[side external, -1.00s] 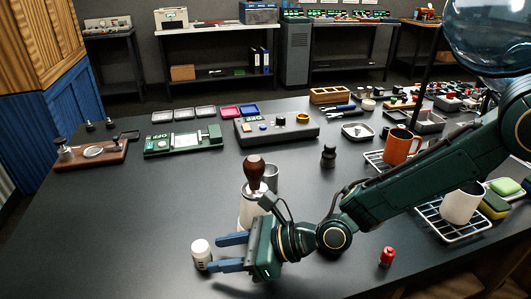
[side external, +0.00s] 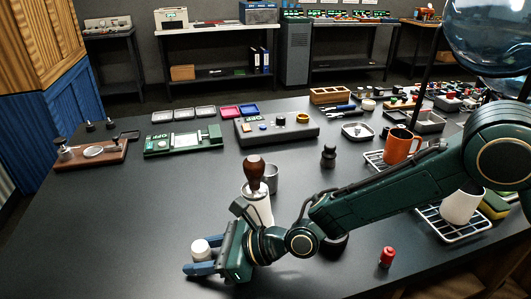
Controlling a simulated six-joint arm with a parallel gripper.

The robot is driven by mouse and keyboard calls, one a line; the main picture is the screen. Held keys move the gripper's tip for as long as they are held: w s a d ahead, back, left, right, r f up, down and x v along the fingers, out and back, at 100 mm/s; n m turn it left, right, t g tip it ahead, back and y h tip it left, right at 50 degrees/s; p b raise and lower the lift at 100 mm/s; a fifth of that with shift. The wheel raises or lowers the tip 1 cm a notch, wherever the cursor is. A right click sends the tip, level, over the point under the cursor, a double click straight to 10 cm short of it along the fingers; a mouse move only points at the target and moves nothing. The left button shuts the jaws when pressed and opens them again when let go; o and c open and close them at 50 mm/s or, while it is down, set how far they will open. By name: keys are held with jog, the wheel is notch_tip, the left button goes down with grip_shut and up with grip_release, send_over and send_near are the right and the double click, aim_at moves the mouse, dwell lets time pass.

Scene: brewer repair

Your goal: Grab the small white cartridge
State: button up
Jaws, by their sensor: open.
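The small white cartridge (side external: 200,248) stands upright on the dark table at the front left. Only its upper part shows; the near finger hides its lower part. My gripper (side external: 203,258) is low at the table with its blue fingers pointing left. The near finger passes in front of the cartridge, and the far finger shows just behind it. The cartridge appears to be between the open fingers. I cannot tell whether either finger touches it.
A white-bodied item with a brown wooden handle (side external: 254,175) stands just behind my gripper, near a metal cup (side external: 271,177). A red capped bottle (side external: 387,257) stands to the right. The table (side external: 110,225) is clear to the left.

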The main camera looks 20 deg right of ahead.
aim_at(200, 245)
dwell(0.4)
jog(key=c, duration=0.8)
jog(key=shift+o, duration=0.2)
notch_tip(200, 245, up, 20)
dwell(0.8)
